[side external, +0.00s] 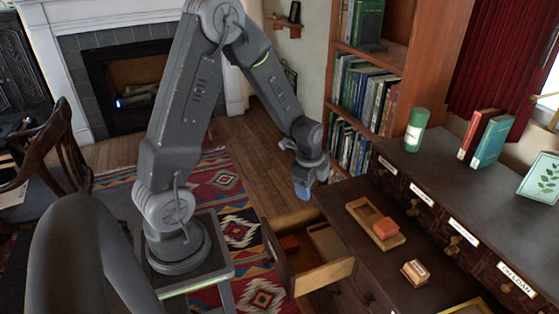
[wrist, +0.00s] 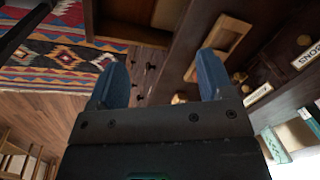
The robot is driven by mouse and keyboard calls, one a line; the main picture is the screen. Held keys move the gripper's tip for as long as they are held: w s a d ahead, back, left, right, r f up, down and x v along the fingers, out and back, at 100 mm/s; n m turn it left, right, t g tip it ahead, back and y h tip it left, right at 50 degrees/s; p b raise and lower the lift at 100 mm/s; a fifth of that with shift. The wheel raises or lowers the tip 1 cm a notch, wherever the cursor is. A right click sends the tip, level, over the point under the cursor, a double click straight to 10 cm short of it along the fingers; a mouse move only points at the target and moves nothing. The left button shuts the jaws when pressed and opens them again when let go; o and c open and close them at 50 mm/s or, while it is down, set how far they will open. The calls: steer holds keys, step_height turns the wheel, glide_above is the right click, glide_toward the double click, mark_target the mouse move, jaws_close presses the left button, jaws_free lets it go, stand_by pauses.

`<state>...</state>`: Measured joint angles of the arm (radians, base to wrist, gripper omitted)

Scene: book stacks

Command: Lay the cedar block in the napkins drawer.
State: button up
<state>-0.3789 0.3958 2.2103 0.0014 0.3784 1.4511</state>
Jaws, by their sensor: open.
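A reddish-brown block (side external: 384,228) sits in a shallow wooden tray (side external: 359,207) on the dark desk top. My gripper (side external: 303,190) hangs open and empty above and behind the drawer, left of the tray. In the wrist view, the blue fingers of my gripper (wrist: 162,75) are apart with nothing between them. The drawer (wrist: 118,30) shows there at the top.
Labelled small drawers (side external: 463,232) with knobs line the right. A green canister (side external: 416,130) and upright books (side external: 490,140) stand on top. A bookcase (side external: 400,55) rises behind.

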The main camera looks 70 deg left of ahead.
steer(key=s+d+r+n+t, duration=0.1)
steer(key=s+d+r+n, duration=0.2)
steer(key=r, duration=0.4)
steer(key=s+d+r+n+t, duration=0.1)
steer(key=s+d+r+n, duration=0.15)
steer(key=d+r, duration=0.4)
steer(key=s+d+r+n+t, duration=0.2)
steer(key=s+d+r+n, duration=0.2)
steer(key=s+r+n, duration=0.3)
steer(key=s+r, duration=0.1)
steer(key=s, duration=0.1)
steer(key=shift+s+d+r+h, duration=0.15)
steer(key=shift+s+h, duration=0.15)
steer(key=shift+s, duration=0.1)
